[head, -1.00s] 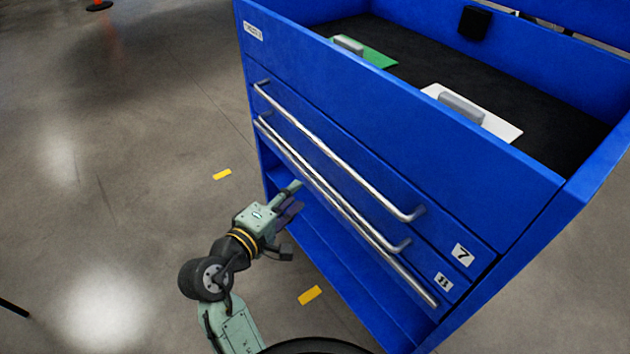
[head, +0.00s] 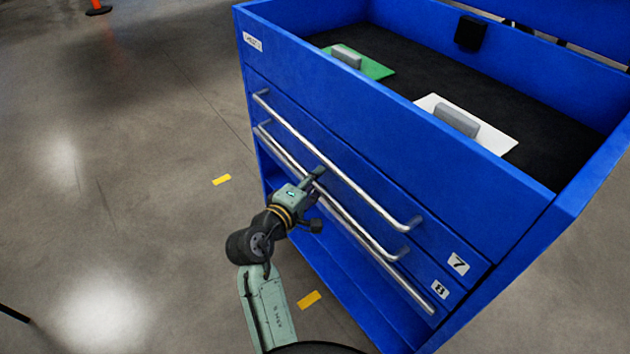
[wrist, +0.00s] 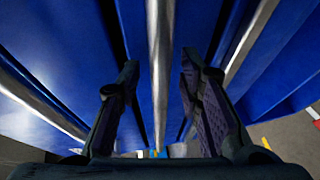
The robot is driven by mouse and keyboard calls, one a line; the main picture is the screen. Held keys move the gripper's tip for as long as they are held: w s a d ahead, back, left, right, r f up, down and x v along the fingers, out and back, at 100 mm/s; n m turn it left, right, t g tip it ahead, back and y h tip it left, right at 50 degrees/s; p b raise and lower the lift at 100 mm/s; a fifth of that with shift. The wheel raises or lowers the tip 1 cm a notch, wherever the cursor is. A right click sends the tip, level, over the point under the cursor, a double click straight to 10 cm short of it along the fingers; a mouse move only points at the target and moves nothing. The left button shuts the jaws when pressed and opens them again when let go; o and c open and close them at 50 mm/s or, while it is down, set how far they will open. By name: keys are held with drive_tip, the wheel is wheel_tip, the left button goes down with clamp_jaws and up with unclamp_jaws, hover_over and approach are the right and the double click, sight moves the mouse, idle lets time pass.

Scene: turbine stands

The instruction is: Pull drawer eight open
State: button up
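The blue cabinet has a drawer labelled 7 (head: 458,264), with drawer eight (head: 440,289) below it; both fronts look shut. Drawer seven's long silver handle (head: 340,160) is the upper bar. Drawer eight's handle (head: 368,234) appears to be the bar below it, partly hidden by my gripper (head: 318,177). In the wrist view my gripper (wrist: 158,85) is open, with a silver bar (wrist: 159,50) running between its two fingers. The bar seems clear of both fingers. It looks like drawer eight's handle, though the head view does not fully settle this.
Further silver bars (wrist: 35,92) (wrist: 248,40) run on either side of my fingers, close by. The cabinet's top tray (head: 480,100) holds a green plate and a white plate with grey blocks.

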drive_tip(key=shift+c, duration=0.6)
clamp_jaws()
